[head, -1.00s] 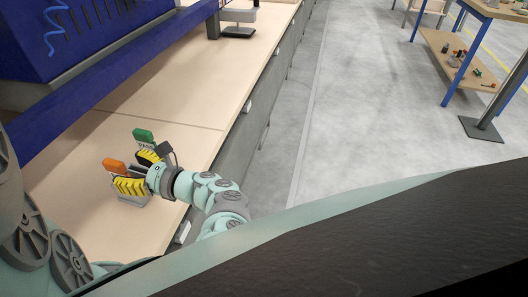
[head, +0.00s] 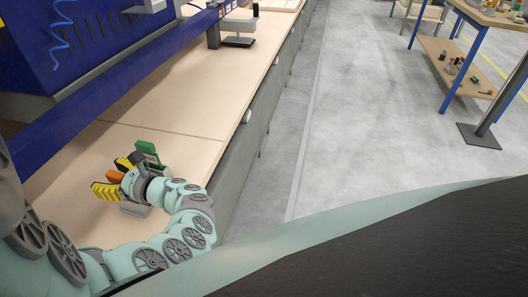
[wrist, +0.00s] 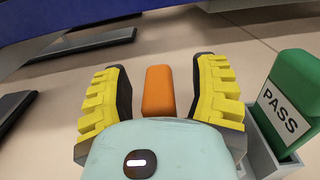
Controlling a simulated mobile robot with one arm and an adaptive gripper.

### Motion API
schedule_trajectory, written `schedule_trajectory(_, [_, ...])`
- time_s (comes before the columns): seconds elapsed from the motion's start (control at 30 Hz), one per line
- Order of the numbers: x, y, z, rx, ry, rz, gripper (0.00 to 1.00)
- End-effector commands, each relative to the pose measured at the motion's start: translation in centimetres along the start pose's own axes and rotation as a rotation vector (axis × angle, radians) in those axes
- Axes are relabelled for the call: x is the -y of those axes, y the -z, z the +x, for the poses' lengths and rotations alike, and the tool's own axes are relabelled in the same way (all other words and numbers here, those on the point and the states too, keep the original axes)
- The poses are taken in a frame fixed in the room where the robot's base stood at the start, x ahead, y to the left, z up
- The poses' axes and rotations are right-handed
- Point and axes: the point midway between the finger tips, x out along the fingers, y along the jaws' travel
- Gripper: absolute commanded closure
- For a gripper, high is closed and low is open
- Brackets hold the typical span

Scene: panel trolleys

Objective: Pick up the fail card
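The fail card is likely the orange card (wrist: 158,90); no lettering shows on it. In the wrist view it stands between the two yellow-padded fingers of my gripper (wrist: 160,95), with a gap on each side. My gripper is open around it and its body hides the card's lower part. The orange card also shows in the head view (head: 114,175), between the fingers of my gripper (head: 113,176). The green card (wrist: 285,105) marked PASS stands to the right in a grey holder (wrist: 262,150).
The wooden bench top (head: 165,95) is mostly clear beyond the holder. A blue rack frame (head: 110,85) runs along the bench's left side. In the wrist view, dark flat feet (wrist: 80,44) lie on the bench at upper left. A grey stand (head: 240,32) is far along the bench.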

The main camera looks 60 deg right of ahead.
Motion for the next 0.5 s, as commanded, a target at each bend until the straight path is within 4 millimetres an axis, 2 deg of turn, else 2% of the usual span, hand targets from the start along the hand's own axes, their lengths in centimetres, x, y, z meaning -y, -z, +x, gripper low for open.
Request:
schedule_trajectory(0.07, [0.03, -0.01, -0.03, 0.0, 0.001, 0.0, 0.5])
schedule_trajectory(0.5, [0.07, -0.01, -0.09, 0.001, 0.002, 0.001, 0.96])
